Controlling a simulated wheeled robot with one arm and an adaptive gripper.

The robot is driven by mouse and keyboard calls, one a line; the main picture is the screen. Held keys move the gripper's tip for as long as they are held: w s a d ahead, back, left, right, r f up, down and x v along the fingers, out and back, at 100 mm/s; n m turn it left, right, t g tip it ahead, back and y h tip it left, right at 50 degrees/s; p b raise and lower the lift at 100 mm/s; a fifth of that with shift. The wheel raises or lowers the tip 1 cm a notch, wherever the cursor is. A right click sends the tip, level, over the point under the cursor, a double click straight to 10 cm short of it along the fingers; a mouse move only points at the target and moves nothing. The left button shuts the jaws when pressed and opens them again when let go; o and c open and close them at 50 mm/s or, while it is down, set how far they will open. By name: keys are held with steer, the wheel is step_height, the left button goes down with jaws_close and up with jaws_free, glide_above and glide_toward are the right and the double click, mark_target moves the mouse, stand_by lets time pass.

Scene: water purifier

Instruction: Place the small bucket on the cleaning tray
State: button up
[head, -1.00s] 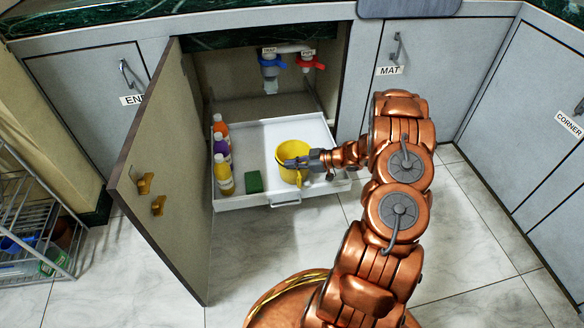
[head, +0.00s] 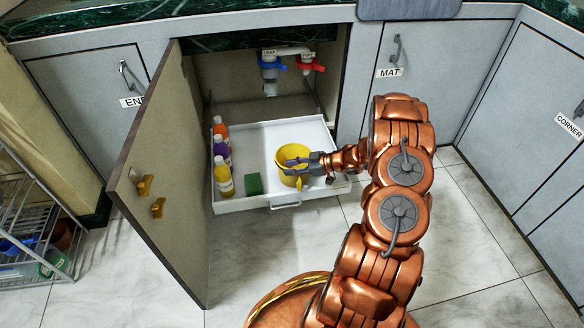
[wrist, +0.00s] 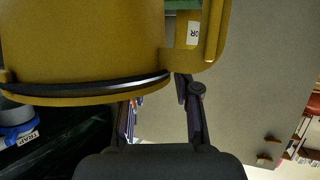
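The small bucket (head: 293,177) is yellow and upright. It shows over the front right part of the white cleaning tray (head: 236,203), with its underside hard to make out. My gripper (head: 300,168) is at the bucket's right side. In the wrist view the bucket (wrist: 80,40) fills the upper left, with its labelled handle (wrist: 213,35) to the right. The finger bodies stand apart at the bucket's edge, one near the handle. The bucket hides the other fingertip, so I cannot tell whether they clamp it.
Orange, purple and yellow bottles (head: 222,178) line the tray's left side. A green sponge (head: 254,184) lies left of the bucket. The open cabinet door (head: 160,180) stands at left. Blue and red valves (head: 307,64) hang above the tray's back.

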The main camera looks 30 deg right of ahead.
steer(key=p+v, duration=0.3)
steer(key=v, duration=0.9)
steer(key=w+d+r+m+h, duration=0.2)
steer(key=w+d+r+h, duration=0.65)
steer(key=w, duration=0.25)
step_height(320, 180, up, 12)
steer(key=s+a+m+g+h, duration=0.3)
steer(key=m+h, duration=0.2)
steer(key=h, duration=0.1)
steer(key=s+a+r+m+g+y, duration=0.1)
steer(key=s+a+g, duration=0.4)
steer(key=s+a, duration=1.3)
steer(key=s+a+r+m+g+y, duration=0.1)
steer(key=s+a+r+g+y, duration=0.2)
steer(key=s+a, duration=1.6)
steer(key=s+g+y, duration=0.1)
steer(key=s+g, duration=0.1)
steer(key=shift+s+a+r+m+g, duration=0.25)
steer(key=shift+r+m+g, duration=0.05)
steer(key=shift+r, duration=0.1)
steer(key=shift+y, duration=0.25)
